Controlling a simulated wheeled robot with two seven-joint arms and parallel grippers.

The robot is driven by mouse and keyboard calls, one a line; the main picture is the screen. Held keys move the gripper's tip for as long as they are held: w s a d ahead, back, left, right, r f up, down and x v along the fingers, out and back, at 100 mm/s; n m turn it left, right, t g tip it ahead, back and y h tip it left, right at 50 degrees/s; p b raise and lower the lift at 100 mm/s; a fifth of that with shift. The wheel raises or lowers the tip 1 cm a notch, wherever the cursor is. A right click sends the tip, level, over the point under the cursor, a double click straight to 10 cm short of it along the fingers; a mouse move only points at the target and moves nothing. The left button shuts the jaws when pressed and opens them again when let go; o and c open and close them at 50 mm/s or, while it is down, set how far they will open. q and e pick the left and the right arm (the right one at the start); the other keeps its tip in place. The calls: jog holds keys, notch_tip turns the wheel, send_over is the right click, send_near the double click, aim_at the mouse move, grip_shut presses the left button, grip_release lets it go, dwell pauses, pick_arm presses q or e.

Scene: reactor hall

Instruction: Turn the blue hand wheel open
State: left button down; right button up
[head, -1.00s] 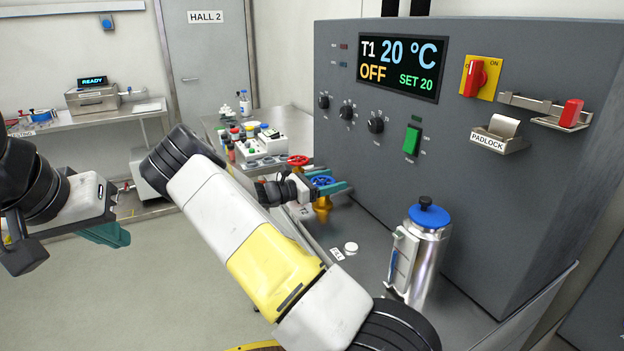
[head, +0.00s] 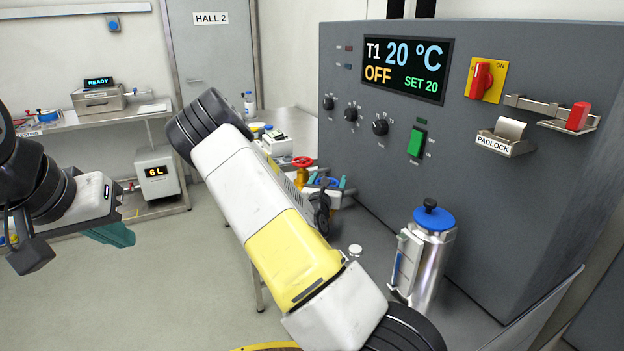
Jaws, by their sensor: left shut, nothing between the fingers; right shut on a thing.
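The blue hand wheel (head: 326,182) sits on a yellow-brass valve beside the grey cabinet, in the middle of the head view. It is partly hidden by my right gripper (head: 330,187), whose teal fingers are shut on it. My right forearm crosses the picture in front, hiding part of the bench. My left gripper (head: 112,234) is shut and empty at the left, well away from the wheel and in front of the side table.
A red hand wheel (head: 303,162) stands just behind the blue one. A metal flask with a blue lid (head: 433,218) stands on the bench to the right. The grey cabinet (head: 480,170) bounds the right side. Open floor (head: 190,290) lies at lower left.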

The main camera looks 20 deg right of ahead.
jog(key=shift+w+a+n+t+y, duration=0.15)
jog(key=shift+n+t+y, duration=0.65)
jog(key=shift+y, duration=0.5)
jog(key=shift+r, duration=0.1)
jog(key=o, duration=1.4)
jog(key=shift+c, duration=0.2)
jog(key=shift+v, duration=3.9)
